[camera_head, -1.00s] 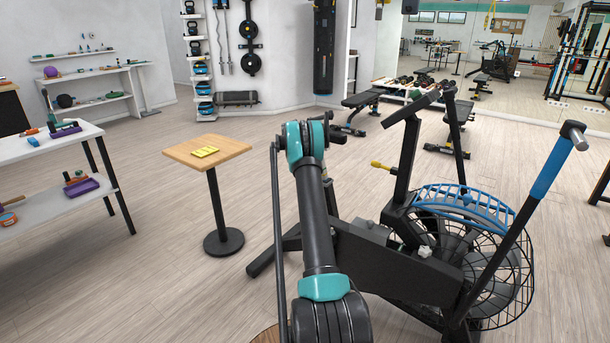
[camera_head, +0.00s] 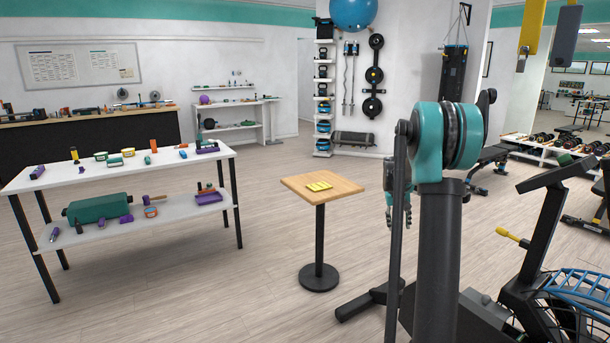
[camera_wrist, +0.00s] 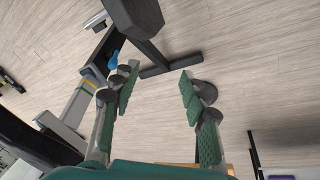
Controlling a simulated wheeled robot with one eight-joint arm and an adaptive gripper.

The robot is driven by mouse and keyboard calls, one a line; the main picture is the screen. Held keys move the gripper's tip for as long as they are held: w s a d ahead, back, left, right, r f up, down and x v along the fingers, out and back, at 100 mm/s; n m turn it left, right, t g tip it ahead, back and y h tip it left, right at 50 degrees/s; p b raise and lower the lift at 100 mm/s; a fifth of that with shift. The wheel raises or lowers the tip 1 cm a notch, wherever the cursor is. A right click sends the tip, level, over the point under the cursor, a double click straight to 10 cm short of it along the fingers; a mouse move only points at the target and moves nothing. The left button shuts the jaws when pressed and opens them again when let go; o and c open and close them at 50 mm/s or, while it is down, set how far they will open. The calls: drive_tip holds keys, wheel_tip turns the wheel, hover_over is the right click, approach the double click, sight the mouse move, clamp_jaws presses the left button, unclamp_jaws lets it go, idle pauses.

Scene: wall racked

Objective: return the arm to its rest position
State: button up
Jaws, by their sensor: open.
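My arm stands raised at the right of the head view, with its teal elbow joint high and its dark link below. My gripper shows in the wrist view (camera_wrist: 157,95), its two green-padded fingers spread apart with only floor between them. It is open and empty. In the head view only a small part of the gripper shows, behind the arm link, at the edge of the small table; the rest is hidden.
A small wooden pedestal table (camera_head: 345,190) with yellow pieces (camera_head: 318,186) on top stands left of my arm. An exercise bike (camera_head: 535,235) is close on the right. A white two-tier table (camera_head: 100,183) with tools is at the left. Floor between the tables is clear.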

drive_tip(key=s+a+t+y, duration=0.1)
drive_tip(key=s+a, duration=0.4)
drive_tip(key=s, duration=0.5)
drive_tip(key=s+a, duration=0.6)
drive_tip(key=s, duration=0.4)
drive_tip(key=s+a+f, duration=0.2)
drive_tip(key=s+f, duration=0.1)
drive_tip(key=s, duration=0.6)
drive_tip(key=s+a+f+n+t+y, duration=0.1)
drive_tip(key=s+a+f, duration=0.2)
drive_tip(key=s, duration=0.7)
drive_tip(key=shift+s+a+f, duration=0.25)
drive_tip(key=shift+a, duration=0.05)
